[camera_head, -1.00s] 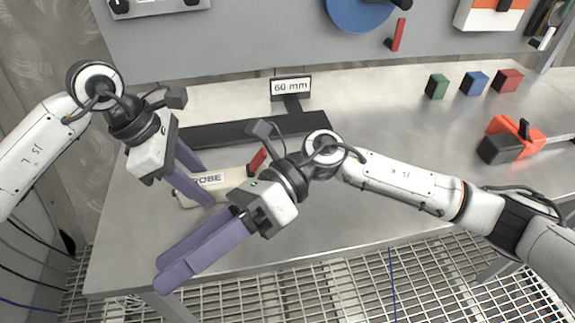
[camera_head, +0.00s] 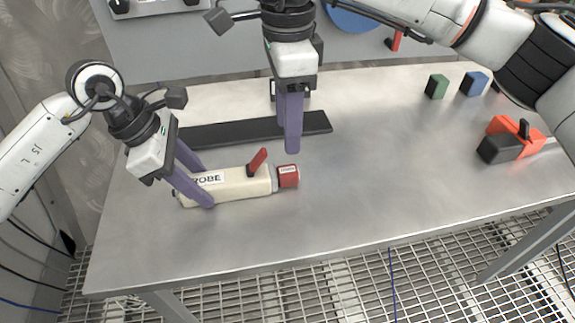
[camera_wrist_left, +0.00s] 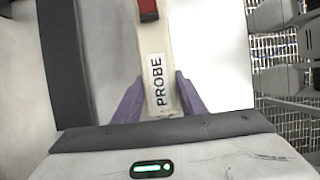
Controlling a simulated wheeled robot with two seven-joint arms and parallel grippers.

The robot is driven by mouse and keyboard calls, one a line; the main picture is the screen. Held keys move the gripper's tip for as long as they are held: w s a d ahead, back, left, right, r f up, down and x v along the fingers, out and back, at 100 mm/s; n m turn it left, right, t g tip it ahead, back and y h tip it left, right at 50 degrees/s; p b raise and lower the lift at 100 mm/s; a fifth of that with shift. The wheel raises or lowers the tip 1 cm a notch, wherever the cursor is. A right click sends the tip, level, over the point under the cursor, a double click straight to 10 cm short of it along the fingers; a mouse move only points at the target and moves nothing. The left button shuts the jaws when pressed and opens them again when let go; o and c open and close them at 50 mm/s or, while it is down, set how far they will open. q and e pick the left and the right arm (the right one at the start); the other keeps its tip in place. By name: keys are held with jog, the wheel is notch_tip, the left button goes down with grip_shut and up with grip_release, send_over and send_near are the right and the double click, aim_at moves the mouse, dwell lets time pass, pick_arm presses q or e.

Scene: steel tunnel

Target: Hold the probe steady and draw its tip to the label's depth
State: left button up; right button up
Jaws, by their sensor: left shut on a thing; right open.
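The cream probe (camera_head: 232,187) lies on the steel bench with a PROBE sticker, a red lever (camera_head: 257,163) and a red end block (camera_head: 288,176) at its right end. My left gripper (camera_head: 203,187) is shut around the probe's left part. In the left wrist view the probe (camera_wrist_left: 153,50) runs between its fingers. My right gripper (camera_head: 292,148) hangs fingers down, behind and above the red end block, apart from it. Its fingers overlap in view; it is open and empty. It hides most of the depth label (camera_head: 274,89), whose number is unreadable now.
A black bar (camera_head: 225,134) lies behind the probe. Green (camera_head: 437,86) and blue (camera_head: 474,83) blocks stand at the back right. An orange and black tool (camera_head: 514,139) lies at the right. The bench front and centre right are clear.

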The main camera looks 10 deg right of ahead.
aim_at(288, 170)
notch_tip(288, 170, down, 11)
jog(key=shift+r, duration=0.15)
